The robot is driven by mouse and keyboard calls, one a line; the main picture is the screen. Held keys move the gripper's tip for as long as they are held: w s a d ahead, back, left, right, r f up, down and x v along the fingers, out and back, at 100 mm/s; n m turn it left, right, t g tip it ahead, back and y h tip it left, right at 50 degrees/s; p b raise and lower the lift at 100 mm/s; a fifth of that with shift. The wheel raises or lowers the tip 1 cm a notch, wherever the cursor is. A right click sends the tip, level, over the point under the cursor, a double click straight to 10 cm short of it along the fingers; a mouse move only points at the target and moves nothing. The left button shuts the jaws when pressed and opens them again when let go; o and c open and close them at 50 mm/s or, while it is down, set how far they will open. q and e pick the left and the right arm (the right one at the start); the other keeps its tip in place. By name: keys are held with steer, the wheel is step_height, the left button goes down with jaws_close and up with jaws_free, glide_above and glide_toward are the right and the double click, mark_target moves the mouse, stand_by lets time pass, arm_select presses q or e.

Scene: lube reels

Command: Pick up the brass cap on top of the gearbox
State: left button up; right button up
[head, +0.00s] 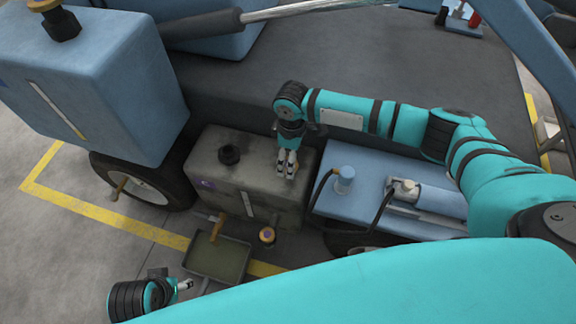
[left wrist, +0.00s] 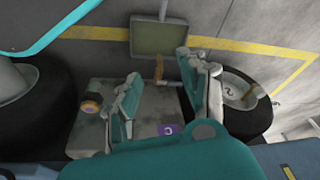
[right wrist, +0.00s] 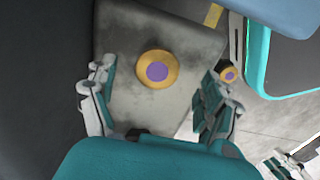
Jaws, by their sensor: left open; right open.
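The grey gearbox (head: 212,172) stands in the middle of the head view. The brass cap (right wrist: 157,70), a round yellow ring with a purple centre, sits on its top face in the right wrist view. My right gripper (head: 286,168) is above the right part of the gearbox top and largely hides the cap in the head view. In the right wrist view its open fingers (right wrist: 155,76) lie either side of the cap, apart from it. My left gripper (head: 186,285) is open and empty at the lower left, in front of the gearbox.
A second brass piece with a purple centre (head: 267,236) is low at the gearbox front; it also shows in the left wrist view (left wrist: 91,105). A shallow tray (head: 218,258) lies below a brass tap (head: 220,229). A black cap (head: 229,154) stands on the gearbox's left top.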

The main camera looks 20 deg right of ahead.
step_height(320, 180, down, 4)
steer(key=shift+w+a+b, duration=0.1)
steer(key=shift+b, duration=0.45)
arm_select(q)
steer(key=v, duration=0.5)
steer(key=shift+w+r, duration=0.2)
arm_select(e)
steer(key=c, duration=1.3)
